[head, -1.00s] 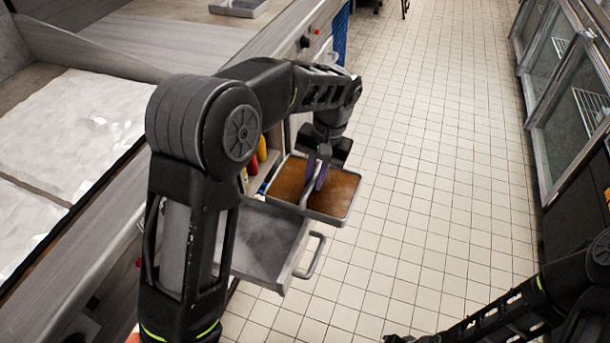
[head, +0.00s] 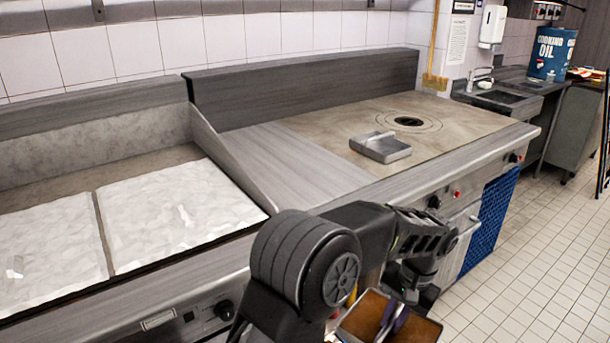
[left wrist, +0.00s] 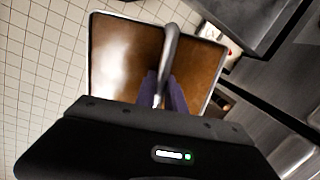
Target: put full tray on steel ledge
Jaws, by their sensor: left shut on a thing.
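The full tray (head: 366,318) is a shallow metal tray of brown liquid with a bar handle across it. It is at the bottom edge of the head view, partly cut off, and fills the upper middle of the left wrist view (left wrist: 125,50). My left gripper (head: 398,312) is shut on its handle, also seen in the left wrist view (left wrist: 165,95). The tray hangs in front of the counter, below its top. The steel ledge (head: 290,165) appears to be the bare brushed strip between the splash wall and the cooktop. My right gripper is not in view.
A second grey tray with a handle (head: 381,150) sits on the cooktop (head: 450,130) near a round burner plate. A raised metal divider (head: 228,160) separates the ledge from white-covered griddle plates (head: 180,215). Knobs line the counter front. The tiled floor is clear at right.

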